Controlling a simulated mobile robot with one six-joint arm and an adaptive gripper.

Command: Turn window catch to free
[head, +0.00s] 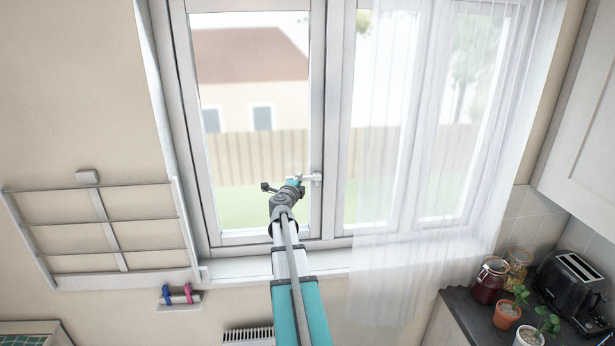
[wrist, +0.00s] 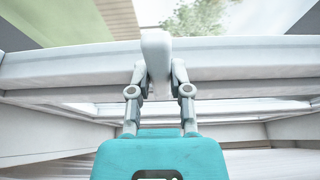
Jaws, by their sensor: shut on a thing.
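The window catch (head: 314,177) is a small white handle on the frame between the two window panes. In the wrist view the catch (wrist: 156,52) is a pale lever with a rounded end, crossing the white frame bar. My gripper (head: 298,181) is at the catch in the head view. In the wrist view the two fingers of my gripper (wrist: 158,76) are on either side of the lever and shut on it. In the head view the lever sticks out sideways from the frame toward my gripper. My wrist partly hides it there.
A sheer curtain (head: 415,130) hangs over the right pane. A wall drying rack (head: 100,225) is at left, with pegs (head: 178,296) below it. A counter at right holds jars (head: 490,280), plants (head: 507,313) and a toaster (head: 572,285).

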